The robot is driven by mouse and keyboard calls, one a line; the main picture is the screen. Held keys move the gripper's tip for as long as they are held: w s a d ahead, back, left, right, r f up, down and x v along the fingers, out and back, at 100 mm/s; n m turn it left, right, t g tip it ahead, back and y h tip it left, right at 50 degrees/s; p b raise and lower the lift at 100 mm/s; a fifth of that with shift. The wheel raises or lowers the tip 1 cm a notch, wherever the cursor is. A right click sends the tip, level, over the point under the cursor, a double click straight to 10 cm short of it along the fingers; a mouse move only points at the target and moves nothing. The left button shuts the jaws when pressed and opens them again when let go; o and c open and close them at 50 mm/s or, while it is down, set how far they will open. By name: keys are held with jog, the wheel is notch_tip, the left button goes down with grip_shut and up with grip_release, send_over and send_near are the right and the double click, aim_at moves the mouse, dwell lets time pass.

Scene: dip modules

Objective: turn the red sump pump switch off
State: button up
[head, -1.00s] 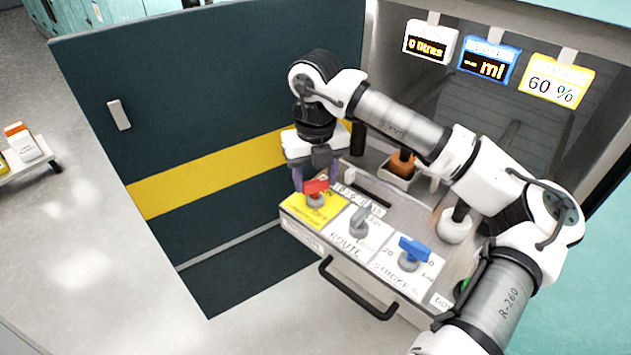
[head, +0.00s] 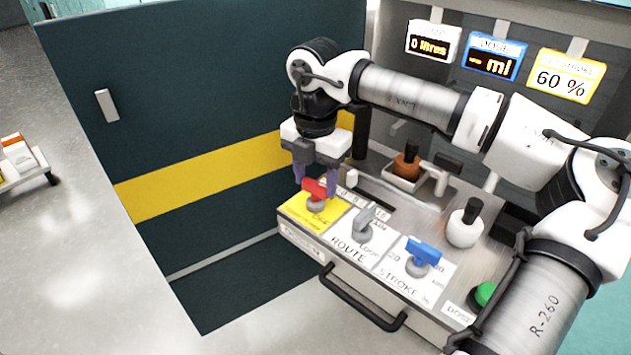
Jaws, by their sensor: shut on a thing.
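The red sump pump switch (head: 315,190) is a red handle on a grey knob, on a yellow label plate at the left end of the panel. My gripper (head: 316,181) points down over it, with one purple finger on each side of the red handle. The gripper is shut on the handle. The handle slopes down to the right in the picture. The label's print is partly hidden by the knob and too small to read fully.
A grey ROUTE knob (head: 364,222) and a blue STROKE knob (head: 423,252) sit to the right. A green button (head: 484,294) is farther right. A black handle (head: 360,300) juts from the front. A white bottle (head: 465,226) and a brown bottle (head: 407,162) stand behind.

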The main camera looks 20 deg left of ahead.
aim_at(315, 183)
jog(key=shift+m+b, duration=0.35)
jog(key=shift+m, duration=0.45)
jog(key=o, duration=1)
notch_tip(315, 183, up, 14)
jog(key=shift+f+p, duration=0.1)
jog(key=shift+p, duration=0.95)
jog(key=shift+s, duration=0.1)
